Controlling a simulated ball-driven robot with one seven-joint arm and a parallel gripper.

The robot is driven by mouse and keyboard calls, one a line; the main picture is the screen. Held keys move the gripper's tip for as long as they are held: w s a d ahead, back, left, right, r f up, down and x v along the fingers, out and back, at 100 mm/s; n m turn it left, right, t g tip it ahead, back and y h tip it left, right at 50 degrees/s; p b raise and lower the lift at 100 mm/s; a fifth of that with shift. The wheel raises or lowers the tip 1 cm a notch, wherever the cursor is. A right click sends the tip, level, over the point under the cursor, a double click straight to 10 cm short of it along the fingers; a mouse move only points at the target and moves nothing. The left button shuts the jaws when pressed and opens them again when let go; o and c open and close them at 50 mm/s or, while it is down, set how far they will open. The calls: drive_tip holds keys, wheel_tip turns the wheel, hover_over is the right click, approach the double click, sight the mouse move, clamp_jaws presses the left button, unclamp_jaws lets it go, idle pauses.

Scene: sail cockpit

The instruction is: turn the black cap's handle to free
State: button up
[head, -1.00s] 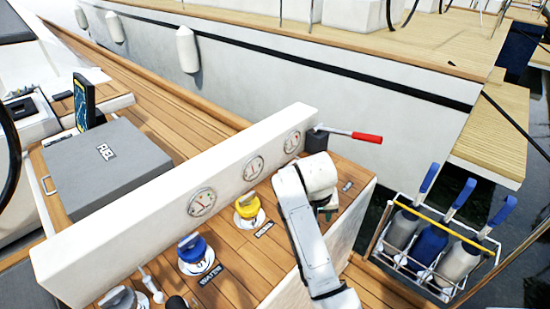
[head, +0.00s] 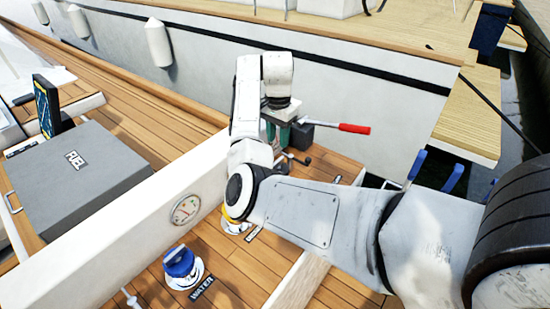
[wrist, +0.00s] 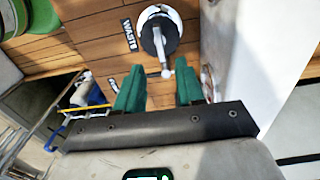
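The black cap (wrist: 158,36) sits in a pale round deck plate beside a WASTE label (wrist: 130,35) in the wrist view. Its handle (wrist: 164,60) points from the cap toward my gripper. My gripper (wrist: 161,78) has two green fingers standing apart. The handle's knobbed end appears in the gap between the fingertips; I cannot tell whether either finger touches it. The cap itself is mostly hidden there by my arm.
A red-handled lever (head: 353,128) on a dark block (head: 322,132) stands close to my gripper. A white wall with a gauge (head: 185,209) runs along the deck. A blue cap (head: 180,262) and a partly hidden yellow cap (head: 236,224) sit nearer. A FUEL box (head: 75,180) is left.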

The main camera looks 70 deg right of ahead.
sight(278, 161)
wheel_tip(278, 161, down, 9)
idle(0.4)
clamp_jaws()
idle(0.4)
